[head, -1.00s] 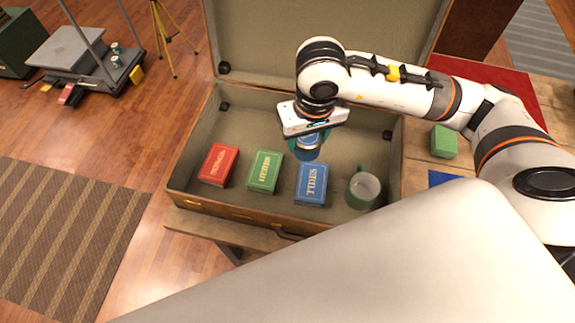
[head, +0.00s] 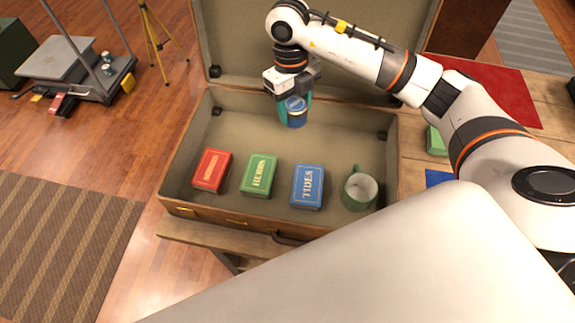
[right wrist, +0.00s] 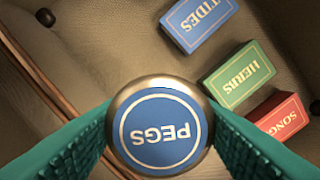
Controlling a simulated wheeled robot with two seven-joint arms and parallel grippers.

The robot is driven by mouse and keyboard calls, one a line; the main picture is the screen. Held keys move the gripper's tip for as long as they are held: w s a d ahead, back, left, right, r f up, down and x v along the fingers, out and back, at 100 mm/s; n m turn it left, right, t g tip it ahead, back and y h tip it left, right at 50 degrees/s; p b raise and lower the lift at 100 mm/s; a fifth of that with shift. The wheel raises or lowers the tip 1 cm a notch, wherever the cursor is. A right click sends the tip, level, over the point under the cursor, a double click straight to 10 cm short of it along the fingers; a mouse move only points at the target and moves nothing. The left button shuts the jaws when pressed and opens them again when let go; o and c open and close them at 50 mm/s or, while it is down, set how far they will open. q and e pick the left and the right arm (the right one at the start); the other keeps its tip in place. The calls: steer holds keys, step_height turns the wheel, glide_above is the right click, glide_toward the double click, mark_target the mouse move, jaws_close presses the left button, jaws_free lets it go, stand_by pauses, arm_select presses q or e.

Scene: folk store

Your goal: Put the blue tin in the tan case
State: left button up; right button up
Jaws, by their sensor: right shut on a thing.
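The blue tin (head: 295,114) is in my right gripper (head: 294,103), near the back of the open tan case (head: 270,120). In the right wrist view the round tin (right wrist: 160,130) has a blue lid reading PEGS, with a teal finger on each side of it. My right gripper (right wrist: 158,135) is shut on it. The tin looks to be over or inside the case; I cannot tell whether it touches the floor. My left gripper is out of view.
In the case's front row are a red box (head: 212,170), a green box (head: 259,175), a blue TIDES box (head: 308,186) and a green mug (head: 359,188). The upright lid (head: 235,45) stands close behind the tin. Free floor lies at the case's back left.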

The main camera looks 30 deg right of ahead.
steer(key=shift+w+d+r+m, duration=0.1)
steer(key=shift+w+m, duration=0.05)
steer(key=shift+m, duration=0.45)
steer(key=shift+w+d+r+m, duration=0.1)
steer(key=shift+m, duration=0.5)
steer(key=shift+f, duration=0.45)
steer(key=p, duration=0.2)
glide_above(295, 143)
step_height(295, 143, down, 9)
steer(key=shift+w+a+r, duration=0.1)
steer(key=shift+w, duration=0.05)
steer(key=shift+f, duration=0.2)
steer(key=shift+f, duration=0.15)
steer(key=o, duration=1)
